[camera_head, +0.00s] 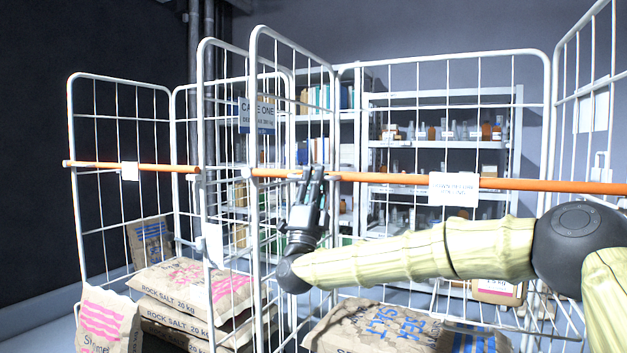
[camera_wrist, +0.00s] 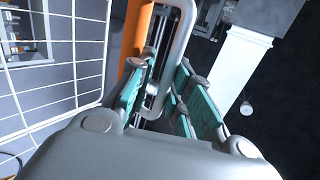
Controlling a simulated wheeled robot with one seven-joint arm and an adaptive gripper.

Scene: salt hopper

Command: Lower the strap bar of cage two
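The orange strap bar of the right-hand cage (camera_head: 395,179) runs level across its open front, with a white label (camera_head: 453,189) hanging on it. My gripper (camera_head: 313,175) points up near the bar's left end, and its fingertips overlap the bar in the head view. In the wrist view, the teal-padded fingers of my gripper (camera_wrist: 160,95) stand apart. A white cage tube (camera_wrist: 182,35) shows between and beyond them, and the orange bar (camera_wrist: 138,35) lies just to the left of that tube. I cannot tell whether the fingers touch either one.
More sacks (camera_head: 375,325) lie low in the right cage. A shelf unit (camera_head: 440,97) stands behind. White cage posts stand close to my gripper.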

